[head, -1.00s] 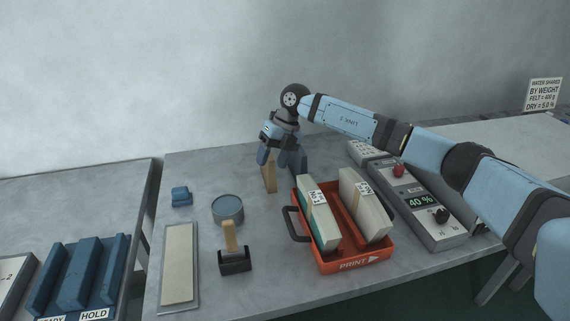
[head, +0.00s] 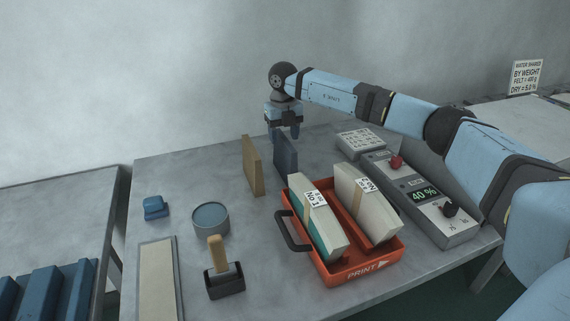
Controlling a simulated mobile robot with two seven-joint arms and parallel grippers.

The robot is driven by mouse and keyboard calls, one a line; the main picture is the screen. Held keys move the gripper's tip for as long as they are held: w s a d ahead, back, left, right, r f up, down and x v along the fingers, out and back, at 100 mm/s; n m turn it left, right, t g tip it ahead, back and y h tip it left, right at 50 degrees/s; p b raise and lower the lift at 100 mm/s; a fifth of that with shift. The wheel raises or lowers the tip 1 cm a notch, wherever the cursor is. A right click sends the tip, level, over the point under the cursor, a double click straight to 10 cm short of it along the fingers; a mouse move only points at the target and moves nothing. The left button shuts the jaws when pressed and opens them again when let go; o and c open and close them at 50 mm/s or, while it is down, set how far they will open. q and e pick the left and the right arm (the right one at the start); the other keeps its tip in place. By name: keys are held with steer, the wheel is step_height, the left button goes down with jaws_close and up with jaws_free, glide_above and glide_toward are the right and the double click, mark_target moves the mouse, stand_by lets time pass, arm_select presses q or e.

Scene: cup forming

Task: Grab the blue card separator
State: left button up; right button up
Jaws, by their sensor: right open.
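The blue card separator (head: 286,158) is a thin dark blue panel standing upright on the table, just behind the orange tray. A tan panel (head: 252,166) stands upright to its left, apart from it. My right gripper (head: 283,135) points down with its fingers apart, at the top of the blue separator or just behind it. I cannot tell whether they touch. My left gripper is not in view.
The orange tray (head: 363,270) holds two banded stacks of cards. A grey control box (head: 425,205) with knobs stands to the right. A round blue-grey tin (head: 211,218), a small blue block (head: 155,208) and a wooden-handled tool (head: 222,270) are at left.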

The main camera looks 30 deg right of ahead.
mark_target(285, 149)
steer(key=f, duration=0.3)
steer(key=f+b, duration=0.1)
steer(key=f, duration=0.1)
steer(key=shift+s+d+f, duration=0.1)
steer(key=shift+s, duration=0.15)
jaws_close()
